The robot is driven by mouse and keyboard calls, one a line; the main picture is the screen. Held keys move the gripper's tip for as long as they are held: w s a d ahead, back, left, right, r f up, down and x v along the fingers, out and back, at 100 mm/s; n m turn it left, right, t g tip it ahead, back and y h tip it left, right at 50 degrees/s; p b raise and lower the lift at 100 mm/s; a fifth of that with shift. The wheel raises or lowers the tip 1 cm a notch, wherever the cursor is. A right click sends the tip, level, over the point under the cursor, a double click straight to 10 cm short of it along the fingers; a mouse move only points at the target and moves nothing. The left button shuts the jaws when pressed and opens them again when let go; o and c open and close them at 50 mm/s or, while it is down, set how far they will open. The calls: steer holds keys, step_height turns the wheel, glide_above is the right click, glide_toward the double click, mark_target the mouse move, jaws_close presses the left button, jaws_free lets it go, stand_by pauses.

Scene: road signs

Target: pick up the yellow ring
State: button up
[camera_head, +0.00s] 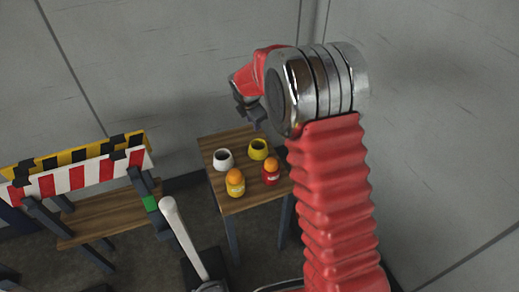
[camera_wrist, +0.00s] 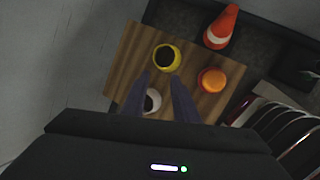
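The yellow ring (camera_head: 258,150) stands on a small wooden table (camera_head: 232,205), with its dark opening facing up. In the wrist view, the yellow ring (camera_wrist: 158,66) is just ahead of the fingertips. My gripper (camera_head: 252,120) is above the table's far part, apart from the ring. In the wrist view my gripper (camera_wrist: 160,78) has its two dark fingers spread with a gap between them, and nothing is held. A white ring (camera_head: 223,166) stands to the left of the yellow one. It shows partly between the fingers in the wrist view (camera_wrist: 155,97).
A yellow bottle (camera_head: 235,188) and a red bottle (camera_head: 271,177), both orange-topped, stand close in front of the rings. A striped barrier (camera_head: 75,178) is at left. A pale post (camera_head: 184,238) rises before the table. An orange cone (camera_wrist: 227,22) shows beyond the table in the wrist view.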

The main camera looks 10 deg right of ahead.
mark_target(251, 143)
steer(key=w+a+f+n, duration=0.1)
steer(key=w+f+n, duration=0.3)
steer(key=f, duration=0.5)
steer(key=shift+w+a, duration=0.25)
steer(key=shift+f, duration=0.2)
steer(key=shift+x, duration=4.25)
steer(key=shift+x, duration=2.6)
steer(key=shift+s, duration=0.1)
jaws_close()
